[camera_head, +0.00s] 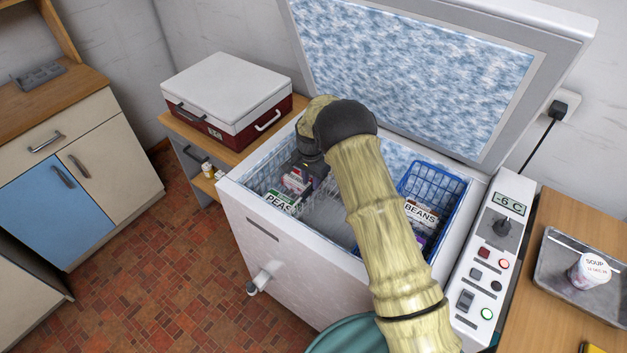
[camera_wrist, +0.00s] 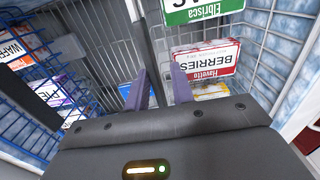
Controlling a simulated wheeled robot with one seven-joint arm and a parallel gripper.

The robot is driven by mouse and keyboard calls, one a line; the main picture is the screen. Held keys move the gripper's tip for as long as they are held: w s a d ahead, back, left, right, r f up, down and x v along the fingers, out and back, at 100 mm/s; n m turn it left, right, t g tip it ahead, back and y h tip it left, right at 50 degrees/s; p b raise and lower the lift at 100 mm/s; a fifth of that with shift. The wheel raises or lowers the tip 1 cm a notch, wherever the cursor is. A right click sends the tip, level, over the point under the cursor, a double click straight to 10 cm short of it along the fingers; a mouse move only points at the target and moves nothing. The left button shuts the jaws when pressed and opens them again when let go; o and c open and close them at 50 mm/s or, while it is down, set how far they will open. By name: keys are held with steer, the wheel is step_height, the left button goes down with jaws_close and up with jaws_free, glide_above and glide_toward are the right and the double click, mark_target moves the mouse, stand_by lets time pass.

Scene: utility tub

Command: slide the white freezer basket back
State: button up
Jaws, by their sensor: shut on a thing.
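The white freezer basket (camera_head: 322,208) is a wire basket in the left part of the open chest freezer. It holds packets, including a green-labelled PEAS packet (camera_head: 281,201) and a BERRIES packet (camera_wrist: 208,60). My gripper (camera_head: 308,172) reaches down into the freezer at this basket. In the wrist view my two fingers (camera_wrist: 158,92) are shut on the basket's grey rim bar (camera_wrist: 146,40). My arm hides part of the freezer's middle and of the basket.
A blue wire basket (camera_head: 438,180) with a BEANS packet (camera_head: 421,213) stands at the freezer's right. The raised lid (camera_head: 420,70) is behind. A control panel (camera_head: 490,262) borders the right. Part of the freezer floor shows between the baskets.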

steer(key=shift+d, duration=0.2)
stand_by(0.3)
step_height(320, 180, up, 17)
steer(key=b, duration=0.1)
steer(key=shift+r, duration=0.15)
stand_by(0.4)
stand_by(0.4)
